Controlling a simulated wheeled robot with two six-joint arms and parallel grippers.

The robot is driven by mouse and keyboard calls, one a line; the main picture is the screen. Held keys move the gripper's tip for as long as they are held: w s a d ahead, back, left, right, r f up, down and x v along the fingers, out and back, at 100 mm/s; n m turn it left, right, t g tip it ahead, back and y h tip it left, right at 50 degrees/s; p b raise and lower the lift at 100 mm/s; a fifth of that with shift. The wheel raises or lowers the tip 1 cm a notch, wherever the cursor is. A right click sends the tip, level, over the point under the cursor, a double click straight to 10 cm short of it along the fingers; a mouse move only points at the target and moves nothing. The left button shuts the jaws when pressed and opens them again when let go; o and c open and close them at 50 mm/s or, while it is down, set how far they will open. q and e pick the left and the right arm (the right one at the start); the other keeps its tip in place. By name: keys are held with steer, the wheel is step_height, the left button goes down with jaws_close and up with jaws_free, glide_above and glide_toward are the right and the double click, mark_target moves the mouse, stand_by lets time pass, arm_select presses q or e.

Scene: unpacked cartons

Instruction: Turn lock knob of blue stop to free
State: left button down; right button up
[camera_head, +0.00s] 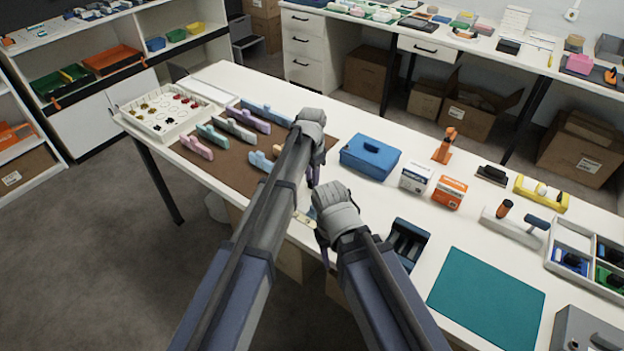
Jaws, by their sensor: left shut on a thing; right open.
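A row of pastel stops lies on a brown mat (225,170). A blue stop (266,113) is at the far end of the row. A light blue piece (260,161) lies nearer, partly behind my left arm. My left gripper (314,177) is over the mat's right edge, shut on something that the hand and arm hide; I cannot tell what. My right gripper (323,246) is open, nearer the table's front edge, below and right of the left one. The lock knob is too small or hidden to make out.
A white tray of small parts (166,110) is at the left. A teal mat (487,299) lies clear at the right.

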arm_select(q)
steer(key=n, duration=1.2)
steer(key=shift+n, duration=0.4)
stand_by(0.4)
steer(key=c, duration=0.6)
jaws_free()
steer(key=shift+r, duration=0.15)
step_height(320, 180, up, 8)
steer(key=p, duration=0.8)
steer(key=shift+f, duration=0.2)
